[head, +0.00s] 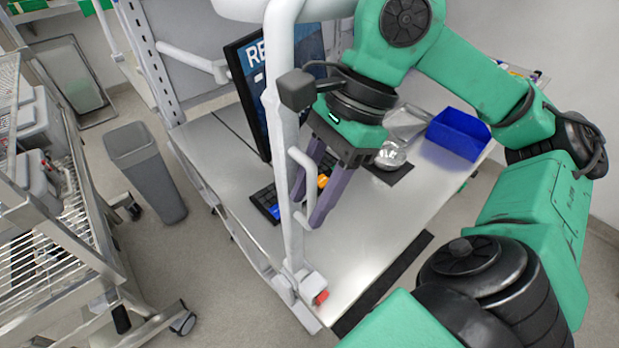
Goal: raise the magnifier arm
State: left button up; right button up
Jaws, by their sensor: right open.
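A white tubular arm (274,105), which looks like the magnifier arm, stands upright at the front left edge of the steel table. A rounded white part at its top (242,8) is cut off by the upper picture edge; no lens shows. A thin white handle (303,160) sits on the side of the tube. My right gripper (314,202) is open, fingers pointing down, just right of the handle. The tube and handle cover part of one finger; I cannot tell whether they touch. My left gripper is not in view.
A grey waste bin (147,170) and wire rack (38,262) stand left.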

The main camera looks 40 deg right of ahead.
jog(key=p+v, duration=0.5)
jog(key=v, duration=0.8)
jog(key=shift+r, duration=0.25)
jog(key=shift+d, duration=0.1)
